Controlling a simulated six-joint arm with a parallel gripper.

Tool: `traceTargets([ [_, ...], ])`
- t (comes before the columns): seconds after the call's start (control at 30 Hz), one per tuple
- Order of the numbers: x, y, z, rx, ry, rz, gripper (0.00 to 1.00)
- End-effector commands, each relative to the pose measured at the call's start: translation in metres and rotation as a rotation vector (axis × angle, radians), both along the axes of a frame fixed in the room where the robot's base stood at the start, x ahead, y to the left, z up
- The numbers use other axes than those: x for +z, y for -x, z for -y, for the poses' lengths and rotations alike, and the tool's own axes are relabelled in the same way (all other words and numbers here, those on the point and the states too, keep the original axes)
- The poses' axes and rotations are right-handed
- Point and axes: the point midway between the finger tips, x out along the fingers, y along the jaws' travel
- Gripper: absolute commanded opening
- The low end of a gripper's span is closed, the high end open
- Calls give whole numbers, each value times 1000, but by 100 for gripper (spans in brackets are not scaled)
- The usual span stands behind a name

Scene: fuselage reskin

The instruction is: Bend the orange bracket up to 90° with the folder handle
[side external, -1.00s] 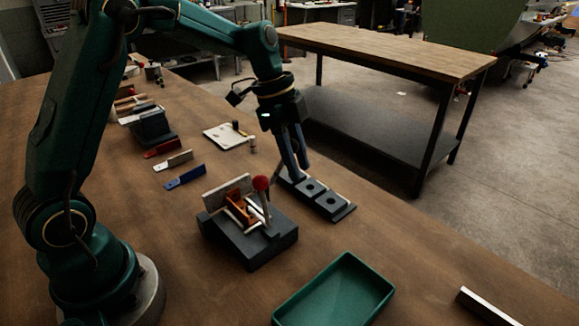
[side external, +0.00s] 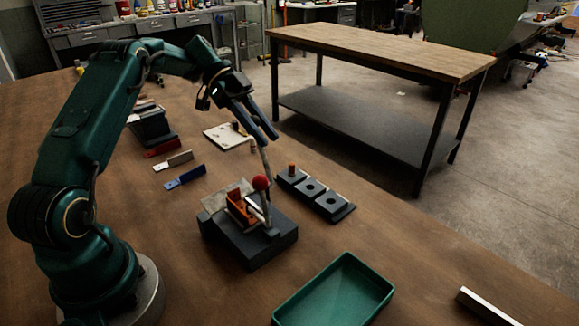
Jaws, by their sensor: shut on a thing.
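The orange bracket (side external: 239,211) sits in the dark folder block (side external: 250,247), partly hidden by the folder's parts; its bend angle is hard to read. A grey plate (side external: 217,200) leans behind it. The folder handle has a red ball knob (side external: 261,183) at its top, in front of the bracket. My gripper (side external: 269,140) is above and behind the folder, clear of the red knob. It is shut on what looks like a thin pale rod (side external: 264,162) that hangs down behind the knob. The rod's lower end is hidden or blurred.
A dark block with holes (side external: 325,199) stands right of the folder, with an orange-brown peg (side external: 292,169) in it. A green tray (side external: 345,290) is in front. Blue (side external: 185,177), silver and red strips lie to the left. Bare tabletop lies between.

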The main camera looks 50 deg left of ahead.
Motion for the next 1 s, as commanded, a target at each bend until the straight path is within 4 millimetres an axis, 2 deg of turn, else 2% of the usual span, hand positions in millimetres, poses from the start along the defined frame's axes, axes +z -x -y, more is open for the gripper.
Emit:
traceTargets([
  [0.13,-4,-1,-16,7,-7,7,0],
  [0.4,-11,-1,-30,7,-9,8,0],
  [1.0,-13,-2,-33,7,-11,11,0],
])
